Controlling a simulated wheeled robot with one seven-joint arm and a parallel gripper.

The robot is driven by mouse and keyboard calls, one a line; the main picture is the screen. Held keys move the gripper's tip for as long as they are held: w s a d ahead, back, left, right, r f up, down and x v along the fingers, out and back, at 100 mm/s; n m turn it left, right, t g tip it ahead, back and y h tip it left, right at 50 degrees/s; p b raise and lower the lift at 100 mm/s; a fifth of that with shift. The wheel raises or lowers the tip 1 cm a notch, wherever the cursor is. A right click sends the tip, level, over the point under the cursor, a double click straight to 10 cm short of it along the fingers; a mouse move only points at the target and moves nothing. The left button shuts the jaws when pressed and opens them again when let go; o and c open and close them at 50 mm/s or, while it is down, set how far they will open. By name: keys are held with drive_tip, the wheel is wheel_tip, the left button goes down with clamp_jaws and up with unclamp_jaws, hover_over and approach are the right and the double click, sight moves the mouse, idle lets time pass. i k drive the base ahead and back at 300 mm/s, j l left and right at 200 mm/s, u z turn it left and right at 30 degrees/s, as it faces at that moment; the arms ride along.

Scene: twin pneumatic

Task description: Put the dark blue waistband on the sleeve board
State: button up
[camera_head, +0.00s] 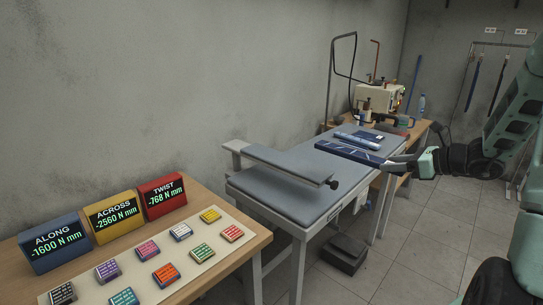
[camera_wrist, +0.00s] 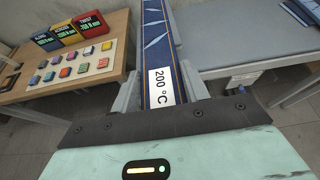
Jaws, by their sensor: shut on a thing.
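The dark blue waistband (camera_head: 350,153) is a long strip with paler lines, level over the far part of the pressing table in the head view. My gripper (camera_head: 398,166) is shut on its right end. In the wrist view the waistband (camera_wrist: 156,45) runs straight out between my fingers (camera_wrist: 158,95), with a white "200 °C" label near them. The grey sleeve board (camera_head: 285,163) stands raised above the padded table top, to the left of the waistband and apart from it. The sleeve board cannot be told for sure in the wrist view.
The pressing table (camera_head: 265,194) has a clear near half. A wooden table (camera_head: 228,232) at front left holds coloured blocks and displays reading along -1600, across -2560, twist -768 N mm. A sewing machine (camera_head: 377,97) stands behind.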

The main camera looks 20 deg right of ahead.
sight(283, 158)
drive_tip(key=i+j, duration=0.3)
drive_tip(key=i, duration=0.15)
drive_tip(key=i+j, duration=0.25)
drive_tip(key=i, duration=0.2)
